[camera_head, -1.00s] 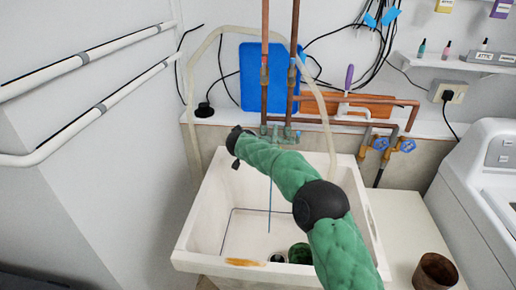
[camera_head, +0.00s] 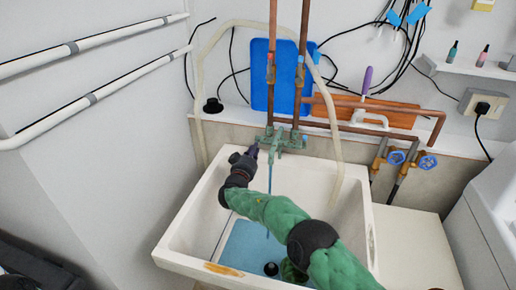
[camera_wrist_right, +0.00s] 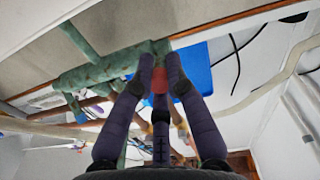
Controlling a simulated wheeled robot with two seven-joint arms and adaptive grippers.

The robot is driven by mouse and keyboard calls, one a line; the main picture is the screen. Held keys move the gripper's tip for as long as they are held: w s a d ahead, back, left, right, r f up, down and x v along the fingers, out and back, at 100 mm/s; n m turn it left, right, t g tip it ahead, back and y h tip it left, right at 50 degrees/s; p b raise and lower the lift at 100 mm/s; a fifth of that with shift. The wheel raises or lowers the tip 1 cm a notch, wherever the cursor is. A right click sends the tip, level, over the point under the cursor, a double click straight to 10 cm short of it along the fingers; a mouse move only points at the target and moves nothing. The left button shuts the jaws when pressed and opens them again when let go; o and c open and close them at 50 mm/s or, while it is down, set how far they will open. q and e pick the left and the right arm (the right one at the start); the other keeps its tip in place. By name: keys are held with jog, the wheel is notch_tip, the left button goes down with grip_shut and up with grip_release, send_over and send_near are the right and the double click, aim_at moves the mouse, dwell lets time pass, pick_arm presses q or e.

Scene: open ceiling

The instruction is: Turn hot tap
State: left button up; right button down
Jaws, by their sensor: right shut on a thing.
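A green, weathered tap (camera_head: 291,142) is fixed below two copper pipes on the wall behind the sink. A thin blue stream (camera_head: 270,178) runs down from it. My right gripper (camera_head: 252,151) is at the left end of the tap, reaching over the sink from the front. In the right wrist view, the fingers of my right gripper (camera_wrist_right: 160,72) close in on either side of the red-marked hot tap handle (camera_wrist_right: 159,82), beside the green tap body (camera_wrist_right: 85,75). The fingers cover much of the handle. My left gripper is not in view.
The white sink (camera_head: 183,232) has blue water (camera_head: 245,243) at its bottom. A pale hose (camera_head: 200,90) arches around the tap. Two blue valve knobs (camera_head: 428,162) stand at the right. A blue board (camera_head: 262,80) is behind the pipes. White rails (camera_head: 90,98) run along the left wall.

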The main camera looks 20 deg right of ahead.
jog(key=shift+a+f, duration=0.1)
jog(key=shift+f, duration=0.35)
jog(key=c, duration=1.3)
grip_release()
jog(key=shift+w, duration=0.15)
jog(key=shift+r, duration=0.1)
jog(key=v, duration=1.2)
jog(key=shift+f, duration=0.3)
jog(key=shift+r, duration=0.1)
